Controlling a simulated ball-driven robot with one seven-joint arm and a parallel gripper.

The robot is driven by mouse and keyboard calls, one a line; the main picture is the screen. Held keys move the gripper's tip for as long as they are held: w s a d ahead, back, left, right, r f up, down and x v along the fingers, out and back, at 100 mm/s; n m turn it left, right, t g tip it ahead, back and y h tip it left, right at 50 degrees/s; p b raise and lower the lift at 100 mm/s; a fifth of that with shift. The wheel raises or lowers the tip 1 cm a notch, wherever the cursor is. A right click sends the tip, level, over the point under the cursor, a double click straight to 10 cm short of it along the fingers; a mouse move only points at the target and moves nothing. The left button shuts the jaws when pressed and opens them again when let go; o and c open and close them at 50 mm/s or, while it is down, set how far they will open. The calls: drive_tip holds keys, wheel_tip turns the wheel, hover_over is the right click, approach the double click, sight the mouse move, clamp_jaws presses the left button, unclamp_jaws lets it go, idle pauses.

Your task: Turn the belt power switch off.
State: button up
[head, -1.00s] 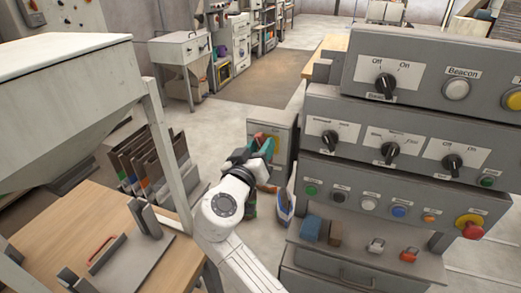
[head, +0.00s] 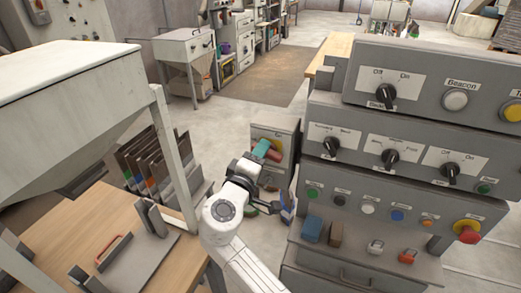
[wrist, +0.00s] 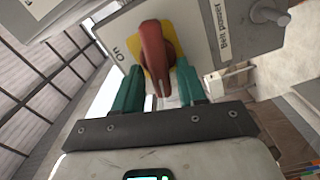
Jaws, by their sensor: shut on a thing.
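The belt power switch has a red handle (wrist: 152,45) on a yellow plate on a grey box; the box (head: 287,135) stands beyond the control panel's left side in the head view. The handle runs nearly upright in the wrist picture. The "Off" mark is not readable there, so I cannot tell the exact setting.
A grey control panel (head: 320,172) with knobs and buttons stands close on the right. A wooden table (head: 150,265) and a white hopper (head: 70,95) are on the left. Upright folders (head: 150,160) stand beside the table. Open floor lies behind the switch box.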

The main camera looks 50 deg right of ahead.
drive_tip(key=shift+f+n+p, duration=0.15)
drive_tip(key=shift+n+p, duration=0.5)
drive_tip(key=shift+n, duration=0.85)
drive_tip(key=o, duration=0.7)
drive_tip(key=shift+a, duration=0.1)
drive_tip(key=b+v, duration=0.2)
drive_tip(key=v, duration=0.8)
drive_tip(key=shift+a+b, duration=0.35)
drive_tip(key=shift+s, duration=0.1)
